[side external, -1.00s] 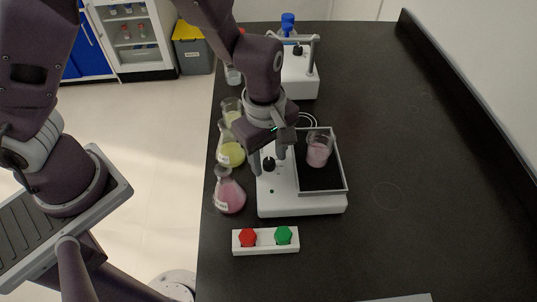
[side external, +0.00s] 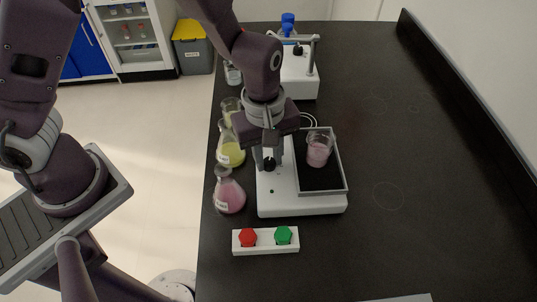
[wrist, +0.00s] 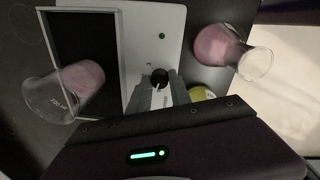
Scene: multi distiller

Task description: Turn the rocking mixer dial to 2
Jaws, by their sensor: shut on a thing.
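The rocking mixer (side external: 300,205) is a white device with a dark rocking tray (side external: 322,182) on its right part. Its black dial (side external: 269,164) sits on the white left part, and it also shows in the wrist view (wrist: 159,78). My gripper (wrist: 160,90) is over the mixer with its grey fingers shut on the dial, one on each side. In the side view the fingers (side external: 268,158) come down onto the dial from above. The dial's number marks are too small or hidden to read.
A beaker of pink liquid (side external: 318,152) stands on the tray. Flasks with pink (side external: 229,194) and yellow liquid (side external: 231,153) stand close left of the mixer. A box with a red button (side external: 248,237) and a green button (side external: 284,235) lies in front. The bench right is clear.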

